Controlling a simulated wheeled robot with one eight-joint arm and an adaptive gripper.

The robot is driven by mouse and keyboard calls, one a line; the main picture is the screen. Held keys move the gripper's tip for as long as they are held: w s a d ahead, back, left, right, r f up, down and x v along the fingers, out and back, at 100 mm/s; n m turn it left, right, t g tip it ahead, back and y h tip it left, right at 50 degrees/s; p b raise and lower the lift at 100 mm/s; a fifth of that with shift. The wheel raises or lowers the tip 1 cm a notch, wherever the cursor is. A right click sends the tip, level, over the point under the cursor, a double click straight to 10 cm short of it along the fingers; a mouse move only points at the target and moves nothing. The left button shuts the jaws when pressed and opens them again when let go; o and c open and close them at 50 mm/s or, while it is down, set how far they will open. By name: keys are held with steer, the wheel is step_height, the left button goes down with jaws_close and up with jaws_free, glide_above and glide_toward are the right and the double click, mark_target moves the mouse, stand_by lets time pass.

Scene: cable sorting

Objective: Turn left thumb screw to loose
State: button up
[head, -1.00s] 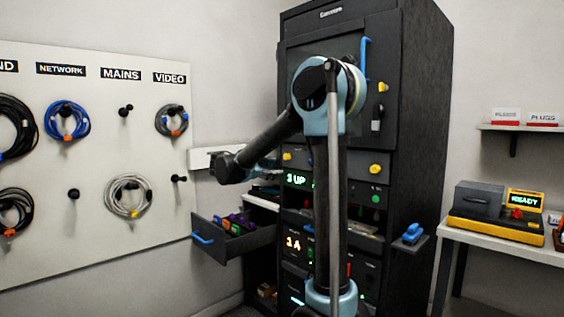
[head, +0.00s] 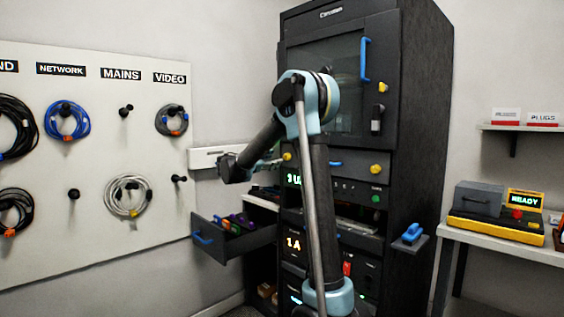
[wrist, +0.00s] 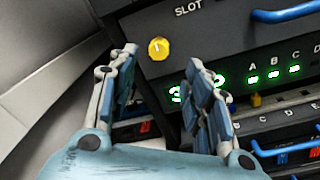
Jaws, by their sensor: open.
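In the head view the same left screw (head: 287,156) shows small beside my arm. My gripper (wrist: 163,62) is open and empty, its two fingers on either side of and below the screw in the wrist view. The knob looks clear of both fingers; the depth gap cannot be told. The right thumb screw (head: 376,168) is yellow, on the same panel's right side.
A blue handle (wrist: 285,12) sits right of the screw, above green lit displays. An open drawer (head: 237,240) sticks out at the rack's lower left. A cable board (head: 90,210) stands left, and a bench (head: 490,238) with a tester stands right.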

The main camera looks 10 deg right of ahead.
mark_target(285, 157)
steer(key=x, duration=0.8)
